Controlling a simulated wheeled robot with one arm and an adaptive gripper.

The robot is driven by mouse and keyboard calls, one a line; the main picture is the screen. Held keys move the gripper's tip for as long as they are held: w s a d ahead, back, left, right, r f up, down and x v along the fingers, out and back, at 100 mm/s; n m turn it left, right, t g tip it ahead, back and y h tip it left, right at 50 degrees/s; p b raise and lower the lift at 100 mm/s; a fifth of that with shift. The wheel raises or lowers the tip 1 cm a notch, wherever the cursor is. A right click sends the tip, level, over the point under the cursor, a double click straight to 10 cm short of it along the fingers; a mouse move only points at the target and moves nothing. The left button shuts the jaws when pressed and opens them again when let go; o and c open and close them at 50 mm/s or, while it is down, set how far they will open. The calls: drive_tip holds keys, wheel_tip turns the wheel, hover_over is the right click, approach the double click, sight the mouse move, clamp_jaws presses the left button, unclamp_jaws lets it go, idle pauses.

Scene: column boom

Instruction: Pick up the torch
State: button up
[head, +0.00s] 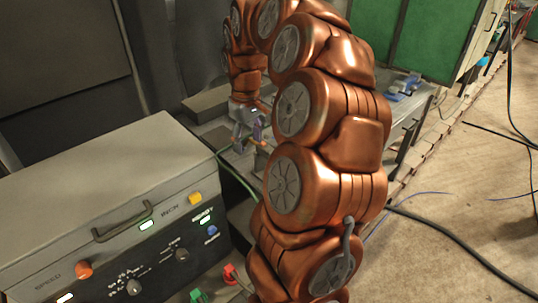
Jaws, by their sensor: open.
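My gripper (248,139) hangs at the end of my copper-coloured arm, above the grey bench behind the control box. Its fingers point down and are apart. A small thin brownish piece (263,143) shows at the fingers, partly hidden by my arm; it may be part of the torch, but it is too small to tell. A green cable (228,166) curves beside the gripper and runs down behind my arm. I cannot tell whether the fingers touch anything.
A grey control box (100,190) with a handle and knobs fills the lower left. Red (230,271) and green (198,296) connectors sit at its right. A blue item (408,85) lies on the bench at the right. Cables (460,245) cross the floor.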

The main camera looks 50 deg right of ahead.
hover_over(270, 149)
drive_tip(key=shift+w+f+m, duration=0.3)
drive_tip(key=shift+f+m, duration=0.1)
drive_tip(key=shift+f, duration=0.25)
drive_tip(key=shift+s+f+p, duration=0.15)
drive_tip(key=shift+f+p, duration=0.6)
drive_tip(key=shift+f, duration=1.2)
drive_tip(key=shift+s+f+p, duration=0.1)
drive_tip(key=shift+f+p, duration=0.6)
drive_tip(key=shift+f, duration=1.2)
clamp_jaws()
